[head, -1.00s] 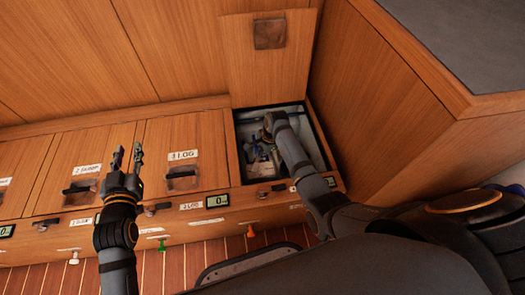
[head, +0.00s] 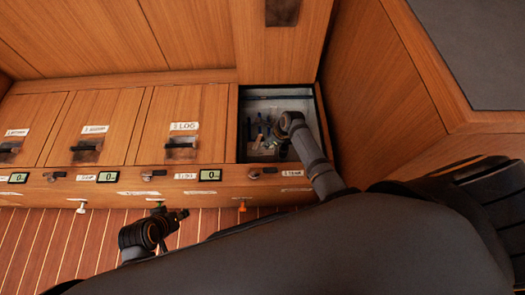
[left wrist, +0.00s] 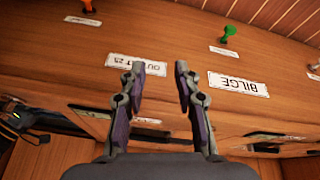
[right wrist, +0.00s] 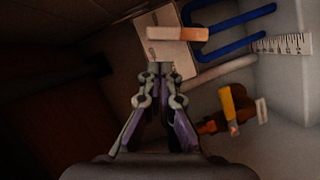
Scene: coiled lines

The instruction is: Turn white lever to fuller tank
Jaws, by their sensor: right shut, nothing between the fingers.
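My right arm reaches down into the open compartment (head: 311,97) at the right of the bench. Its gripper (right wrist: 160,68) is shut and empty, with its tips just below a pale box bearing a pale bar-shaped handle (right wrist: 178,33). A pale stick-like part (right wrist: 225,72) lies right of the tips. I cannot tell which of these is the white lever. A white knob (head: 81,207) also hangs under the bench front at left. My left gripper (left wrist: 160,66) is open and empty, facing the bench front by the BILGE label (left wrist: 238,84). No tank level can be read clearly.
Blue tubing (right wrist: 235,35), a ruled scale (right wrist: 283,44) and an orange-yellow part (right wrist: 230,105) are inside the compartment, close to its wall. A green knob (left wrist: 229,33) and an orange knob (head: 242,207) hang under the bench front. Closed lids (head: 183,124) lie left.

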